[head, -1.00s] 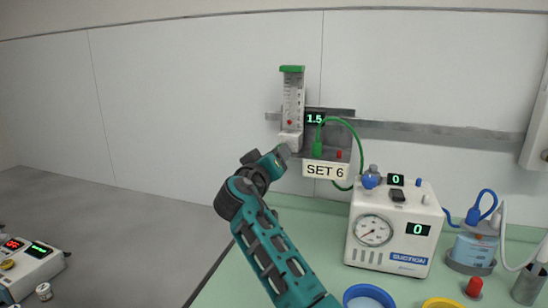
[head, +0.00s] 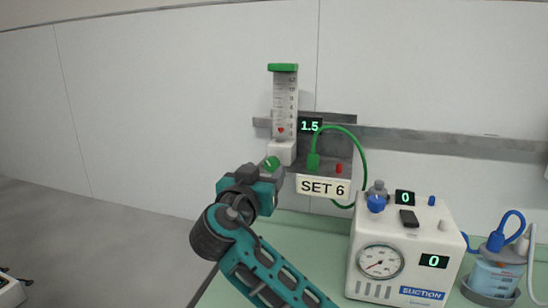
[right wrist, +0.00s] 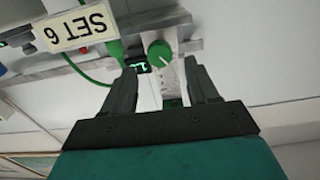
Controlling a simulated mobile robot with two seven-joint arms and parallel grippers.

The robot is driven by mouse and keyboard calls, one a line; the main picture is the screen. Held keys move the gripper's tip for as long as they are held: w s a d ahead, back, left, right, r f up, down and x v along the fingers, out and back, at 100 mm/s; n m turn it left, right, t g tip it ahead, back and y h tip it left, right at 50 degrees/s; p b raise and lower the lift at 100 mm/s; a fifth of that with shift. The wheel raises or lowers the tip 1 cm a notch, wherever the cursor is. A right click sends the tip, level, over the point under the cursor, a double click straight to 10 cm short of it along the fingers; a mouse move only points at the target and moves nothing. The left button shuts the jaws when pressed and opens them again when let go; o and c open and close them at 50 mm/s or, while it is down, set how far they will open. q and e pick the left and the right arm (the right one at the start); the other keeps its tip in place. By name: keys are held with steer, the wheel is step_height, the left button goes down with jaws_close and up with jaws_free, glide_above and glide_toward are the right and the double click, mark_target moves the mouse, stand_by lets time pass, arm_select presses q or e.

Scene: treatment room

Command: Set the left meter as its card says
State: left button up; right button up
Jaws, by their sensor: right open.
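The meter (head: 285,108) is a clear scaled tube with a green cap and a white base, on the wall rail. A red float sits low in the tube. Its display (head: 310,126) reads 1.5 and its card (head: 322,187) says SET 6. A green round knob (head: 272,163) sits at its base. My right gripper (head: 276,177) is just below and in front of the knob. In the right wrist view, upside down, the open, empty fingers (right wrist: 162,72) lie either side of the knob (right wrist: 160,52); contact cannot be told. My left gripper is not in view.
A white suction unit (head: 405,245) with a dial and displays reading 0 stands on the green counter (head: 290,228) at right. A blue-lidded canister (head: 492,277) stands beside it. A green hose (head: 357,150) loops right of the meter. The wall to the left is clear.

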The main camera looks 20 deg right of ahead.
mark_target(271, 165)
steer(key=p+x, duration=0.1)
steer(key=x, duration=0.6)
steer(key=shift+w+d, duration=0.25)
steer(key=shift+w, duration=0.1)
steer(key=shift+c, duration=0.2)
steer(key=c, duration=0.9)
